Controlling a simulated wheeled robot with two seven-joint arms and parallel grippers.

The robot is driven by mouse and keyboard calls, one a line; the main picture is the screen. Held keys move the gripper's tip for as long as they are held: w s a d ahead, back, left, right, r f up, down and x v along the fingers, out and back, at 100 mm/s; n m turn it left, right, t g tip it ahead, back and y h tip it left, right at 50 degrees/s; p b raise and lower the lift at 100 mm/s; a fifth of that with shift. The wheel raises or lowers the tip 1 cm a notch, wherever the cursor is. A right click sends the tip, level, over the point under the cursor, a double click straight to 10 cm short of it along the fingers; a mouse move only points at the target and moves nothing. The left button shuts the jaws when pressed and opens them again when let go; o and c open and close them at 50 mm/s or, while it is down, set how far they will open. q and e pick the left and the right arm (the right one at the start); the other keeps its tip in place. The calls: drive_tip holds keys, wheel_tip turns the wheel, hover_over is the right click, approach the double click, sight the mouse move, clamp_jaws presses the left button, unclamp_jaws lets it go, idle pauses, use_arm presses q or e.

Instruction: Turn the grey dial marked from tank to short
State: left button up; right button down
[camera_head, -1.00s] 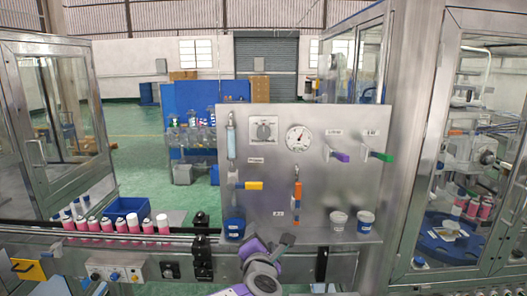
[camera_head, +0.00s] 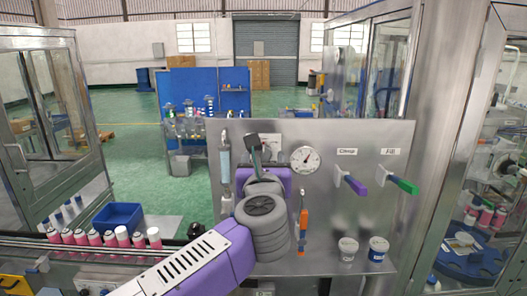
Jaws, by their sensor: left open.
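The steel panel (camera_head: 340,220) stands upright in front of me. The grey dial, seen earlier on a white plate at its upper left, is now hidden behind my left arm and gripper. My left gripper (camera_head: 253,146) is raised in front of that spot. It is open, but its fingertips are small and partly hidden by the wrist, so I cannot tell whether they touch the dial. The dial's marks cannot be read. My right gripper is out of view.
A round gauge (camera_head: 305,159) is just right of my gripper. A purple lever (camera_head: 355,185) and a green lever (camera_head: 404,185) stick out farther right. A clear tube (camera_head: 225,163) is on the left. Two small cups sit below the levers.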

sight(265, 154)
use_arm(q)
drive_tip(key=shift+w, duration=1.5)
drive_tip(key=c, duration=1.1)
drive_tip(key=shift+o, duration=0.2)
drive_tip(key=shift+p, duration=0.3)
drive_tip(key=m+p, duration=0.3)
drive_tip(key=m, duration=0.2)
drive_tip(key=shift+d+f+m+p, duration=0.1)
drive_tip(key=shift+m+p, duration=0.85)
drive_tip(key=shift+m, duration=0.95)
